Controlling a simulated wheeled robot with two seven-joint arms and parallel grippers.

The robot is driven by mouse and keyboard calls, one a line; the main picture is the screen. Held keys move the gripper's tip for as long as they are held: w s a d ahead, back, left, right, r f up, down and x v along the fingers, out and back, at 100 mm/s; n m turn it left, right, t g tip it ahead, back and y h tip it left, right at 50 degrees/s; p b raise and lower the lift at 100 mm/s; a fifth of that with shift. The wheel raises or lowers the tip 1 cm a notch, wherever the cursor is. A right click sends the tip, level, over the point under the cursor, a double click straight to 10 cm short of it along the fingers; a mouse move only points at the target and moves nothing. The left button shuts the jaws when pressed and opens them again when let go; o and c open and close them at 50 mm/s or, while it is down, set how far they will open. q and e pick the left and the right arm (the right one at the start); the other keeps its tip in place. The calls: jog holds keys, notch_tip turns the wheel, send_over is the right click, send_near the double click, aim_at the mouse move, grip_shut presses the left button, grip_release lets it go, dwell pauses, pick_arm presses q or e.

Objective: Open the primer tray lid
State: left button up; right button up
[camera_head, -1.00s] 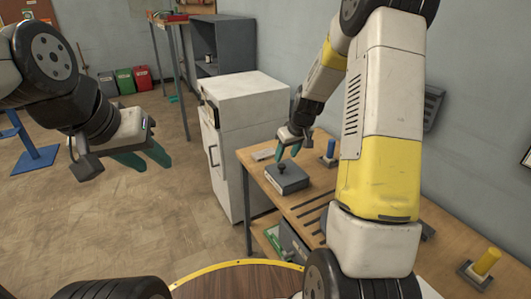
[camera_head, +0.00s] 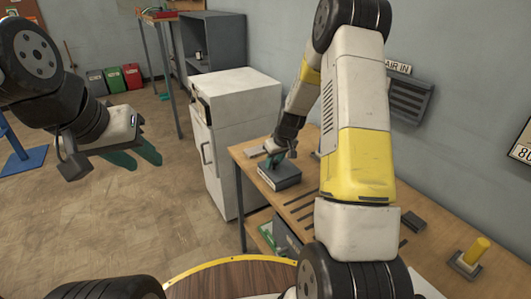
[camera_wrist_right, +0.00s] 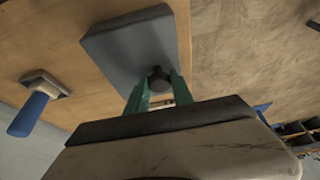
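The primer tray is a grey box with a flat lid (camera_wrist_right: 125,45) and a round black knob (camera_wrist_right: 158,78) on top. It sits shut on the wooden bench, and its grey body (camera_head: 281,178) also shows in the head view. My right gripper (camera_wrist_right: 160,86) is down at the lid, with one green finger on each side of the knob. Whether the fingers press on the knob or stand just clear of it cannot be told. My left gripper (camera_head: 138,160) is open and empty over the floor at the left, far from the tray.
The wooden bench (camera_head: 318,180) runs along the right wall. A blue-handled item (camera_wrist_right: 32,108) stands on it near the tray. A white cabinet (camera_head: 236,110) stands just left of the bench. A yellow peg (camera_head: 476,250) stands at the bench's near right end.

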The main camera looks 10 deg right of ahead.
grip_shut()
dwell(1.1)
